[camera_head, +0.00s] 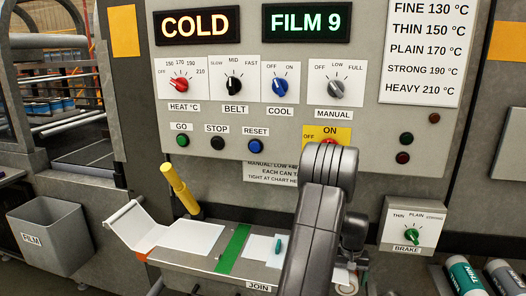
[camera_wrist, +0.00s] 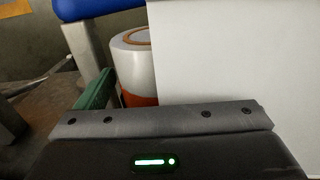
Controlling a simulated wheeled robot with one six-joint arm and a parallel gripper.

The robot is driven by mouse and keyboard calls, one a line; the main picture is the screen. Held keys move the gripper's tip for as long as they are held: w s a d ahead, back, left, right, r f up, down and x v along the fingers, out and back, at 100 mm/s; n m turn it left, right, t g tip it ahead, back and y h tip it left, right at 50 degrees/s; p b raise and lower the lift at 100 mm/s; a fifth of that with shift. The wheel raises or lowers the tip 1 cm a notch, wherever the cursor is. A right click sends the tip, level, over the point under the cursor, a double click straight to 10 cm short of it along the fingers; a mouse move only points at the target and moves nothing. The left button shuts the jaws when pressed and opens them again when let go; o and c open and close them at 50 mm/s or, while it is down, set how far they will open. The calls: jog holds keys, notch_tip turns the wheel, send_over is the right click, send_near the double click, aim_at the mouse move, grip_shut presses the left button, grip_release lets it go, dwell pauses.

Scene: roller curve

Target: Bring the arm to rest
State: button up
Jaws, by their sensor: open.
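My arm (camera_head: 318,215) rises at the lower middle of the head view, bent at a dark grey joint in front of the control panel. It hides my gripper's fingers there. In the wrist view my gripper (camera_wrist: 165,120) shows as a dark bolted bar along the bottom with a lit green light. Its jaws are open, and I see nothing held. A white roll (camera_wrist: 132,65) with an orange core and an orange band stands just beyond the bar. A large plain white surface (camera_wrist: 235,50) fills the right side.
The panel (camera_head: 230,60) reads COLD and FILM 9. Below it is a JOIN table (camera_head: 170,262) with white film and a green strip (camera_head: 232,248). A yellow handle (camera_head: 180,188) sticks up there.

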jog(key=shift+w+d, duration=0.15)
jog(key=shift+w, duration=0.4)
jog(key=shift+w+d+r, duration=0.15)
jog(key=shift+w+r, duration=0.05)
jog(key=shift+w, duration=0.35)
jog(key=shift+w+d+r, duration=0.1)
jog(key=shift+w+r, duration=0.1)
jog(key=shift+w, duration=0.3)
notch_tip(320, 180, up, 7)
jog(key=shift+f, duration=0.1)
jog(key=f, duration=0.7)
jog(key=shift+s+f, duration=0.2)
jog(key=shift+f, duration=0.2)
jog(key=s+a+b, duration=0.1)
jog(key=s+a, duration=0.1)
jog(key=s, duration=0.7)
jog(key=s+a+b, duration=0.1)
jog(key=s+a, duration=0.1)
jog(key=s, duration=0.7)
jog(key=shift+s+a+r, duration=0.15)
jog(key=shift+s+a, duration=0.15)
jog(key=shift+r, duration=0.1)
